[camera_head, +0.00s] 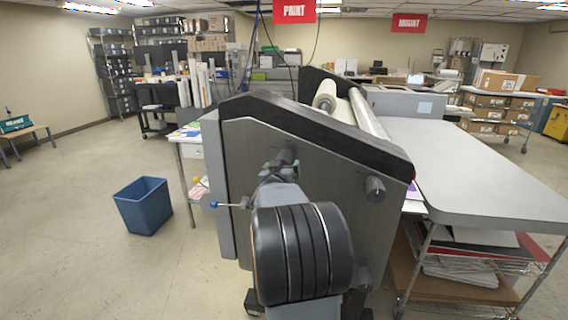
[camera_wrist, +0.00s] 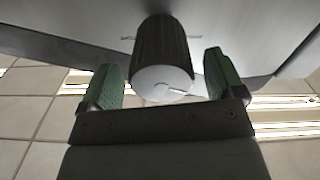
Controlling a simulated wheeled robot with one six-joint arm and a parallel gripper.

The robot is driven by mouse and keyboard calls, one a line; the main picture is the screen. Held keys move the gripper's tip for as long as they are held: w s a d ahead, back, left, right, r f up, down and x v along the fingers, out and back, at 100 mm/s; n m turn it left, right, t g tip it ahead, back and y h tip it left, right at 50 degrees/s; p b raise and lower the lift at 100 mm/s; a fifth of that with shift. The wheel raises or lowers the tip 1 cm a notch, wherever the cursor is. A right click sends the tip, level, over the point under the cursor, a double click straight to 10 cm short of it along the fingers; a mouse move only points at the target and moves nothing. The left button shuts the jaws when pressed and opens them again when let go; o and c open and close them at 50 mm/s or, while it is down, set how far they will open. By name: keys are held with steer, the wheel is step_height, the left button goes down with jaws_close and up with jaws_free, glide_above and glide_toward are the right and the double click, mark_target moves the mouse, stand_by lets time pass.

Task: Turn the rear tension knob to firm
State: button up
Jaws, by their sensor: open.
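A dark ribbed knob (camera_head: 288,157) sticks out of the grey side panel of the laminator (camera_head: 240,170), partly hidden by my arm. In the wrist view the knob (camera_wrist: 160,50) has a pale round end face with a short white line, which points right. My gripper (camera_wrist: 163,68) is open, with a green finger on each side of the knob. Gaps show between the knob and both fingers. Two other dark knobs show on the same panel, one to the right (camera_head: 375,188) and one lower down (camera_head: 363,278). No firm marking is readable.
A blue bin (camera_head: 144,205) stands on the floor at the left. A grey worktop (camera_head: 475,170) extends to the right of the laminator, with shelves of sheets below. Open floor (camera_head: 70,220) lies at the left.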

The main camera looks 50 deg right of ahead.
steer(key=shift+x, duration=1.35)
steer(key=shift+c, duration=0.2)
steer(key=c, duration=0.9)
